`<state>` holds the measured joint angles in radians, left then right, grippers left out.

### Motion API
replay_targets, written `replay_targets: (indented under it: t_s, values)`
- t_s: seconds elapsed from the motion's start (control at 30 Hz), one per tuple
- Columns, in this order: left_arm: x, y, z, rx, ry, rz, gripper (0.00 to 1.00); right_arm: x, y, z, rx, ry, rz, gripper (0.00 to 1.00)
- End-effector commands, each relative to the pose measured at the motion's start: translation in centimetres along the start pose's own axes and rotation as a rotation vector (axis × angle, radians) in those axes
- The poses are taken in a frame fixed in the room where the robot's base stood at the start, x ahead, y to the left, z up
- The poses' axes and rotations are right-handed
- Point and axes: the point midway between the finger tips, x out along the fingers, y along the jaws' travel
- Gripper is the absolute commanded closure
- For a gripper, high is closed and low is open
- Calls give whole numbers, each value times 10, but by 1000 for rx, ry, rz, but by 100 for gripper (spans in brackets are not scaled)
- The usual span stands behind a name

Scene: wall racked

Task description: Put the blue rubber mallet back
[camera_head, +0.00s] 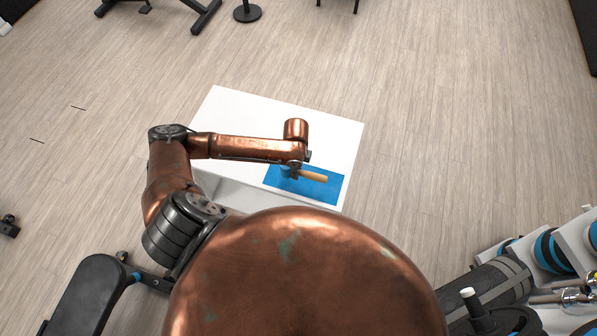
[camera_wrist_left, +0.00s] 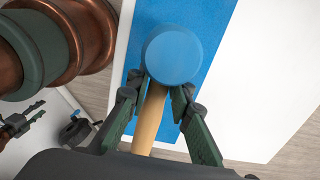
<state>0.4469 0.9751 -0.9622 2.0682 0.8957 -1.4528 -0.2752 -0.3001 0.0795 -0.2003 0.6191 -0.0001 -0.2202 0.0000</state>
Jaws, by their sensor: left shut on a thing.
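The blue rubber mallet has a round blue head (camera_wrist_left: 174,54) and a tan wooden handle (camera_wrist_left: 149,120). In the head view its handle (camera_head: 313,176) points right over the blue mat (camera_head: 327,194), and its head is mostly hidden by my gripper. My left gripper (camera_wrist_left: 163,92) is shut on the handle just below the head; it also shows in the head view (camera_head: 294,170). I cannot tell whether the mallet touches the mat or hangs above it. The mat lies on a white table (camera_head: 340,137).
The white tabletop is clear beyond the mat. A black padded bench (camera_head: 84,296) stands at the lower left. A white rack (camera_head: 580,240) with blue and black weight plates stands at the lower right. Open wood floor (camera_head: 450,120) surrounds the table.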

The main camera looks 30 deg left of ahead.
Motion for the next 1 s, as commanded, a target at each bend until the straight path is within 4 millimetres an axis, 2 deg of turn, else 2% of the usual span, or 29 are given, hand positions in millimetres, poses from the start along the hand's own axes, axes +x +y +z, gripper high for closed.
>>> replay_targets:
  t_s: [0.3,0.5,0.73,0.77,1.0]
  values:
    - [24,-21,-3,0,-1,-2,100,0,0,-1,0,1,0,60]
    - [46,-21,-3,1,0,-3,100,-12,1,-3,0,3,1,60]
    - [51,-20,-2,1,-2,-2,100,-11,2,-2,0,2,1,60]
    - [52,-20,-2,1,-2,0,79,-11,2,-2,0,2,1,60]
    - [51,-20,-2,1,-2,-1,63,-11,2,-3,-1,3,2,60]
